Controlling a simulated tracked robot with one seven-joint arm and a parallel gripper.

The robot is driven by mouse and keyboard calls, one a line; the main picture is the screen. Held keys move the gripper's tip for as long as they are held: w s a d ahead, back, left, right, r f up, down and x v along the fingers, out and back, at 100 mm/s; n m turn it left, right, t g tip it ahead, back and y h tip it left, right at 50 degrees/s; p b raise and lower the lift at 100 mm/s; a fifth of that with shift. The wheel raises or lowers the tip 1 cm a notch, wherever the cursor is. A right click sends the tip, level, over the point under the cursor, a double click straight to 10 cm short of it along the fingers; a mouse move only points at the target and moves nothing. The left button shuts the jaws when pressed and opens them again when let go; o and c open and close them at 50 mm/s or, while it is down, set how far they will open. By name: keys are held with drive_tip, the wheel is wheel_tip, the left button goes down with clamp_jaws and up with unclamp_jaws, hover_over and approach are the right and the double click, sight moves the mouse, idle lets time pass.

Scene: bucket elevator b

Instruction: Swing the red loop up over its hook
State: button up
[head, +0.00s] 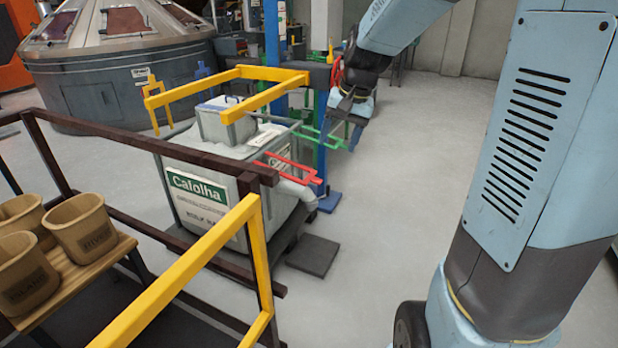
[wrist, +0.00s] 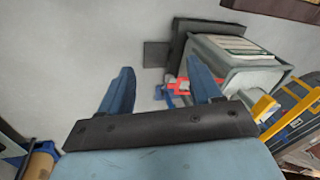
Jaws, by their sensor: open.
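A red loop (head: 290,172), a flat U-shaped bar, sticks out at the right side of the grey bin (head: 215,212), low and roughly level. A red piece that looks like the same loop shows in the wrist view (wrist: 182,85), partly hidden by my right finger. My gripper (head: 343,128) is open and empty, above and to the right of the loop in the head view, apart from it. Its two blue fingers also show in the wrist view (wrist: 159,68), with grey floor between them. I cannot make out which part is the loop's hook.
A yellow frame (head: 247,74) stands over the bin, with green bars (head: 318,137) and a blue post (head: 321,140) near my gripper. A brown railing (head: 130,140) and a yellow rail (head: 190,275) stand in front.

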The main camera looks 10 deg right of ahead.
drive_tip(key=w+f+m+g+y, duration=0.2)
drive_tip(key=w+f+m+y, duration=0.2)
drive_tip(key=w+f, duration=0.9)
drive_tip(key=m+t+y, duration=0.8)
drive_tip(key=m+t, duration=0.3)
drive_tip(key=m, duration=0.6)
approach(316, 181)
drive_tip(key=x, duration=0.7)
drive_tip(key=w+f+x, duration=0.1)
drive_tip(key=x, duration=0.2)
drive_tip(key=shift+w+d+f, duration=0.1)
drive_tip(key=shift+w+d, duration=0.05)
drive_tip(key=shift+d, duration=0.05)
drive_tip(key=shift+c, duration=0.3)
clamp_jaws()
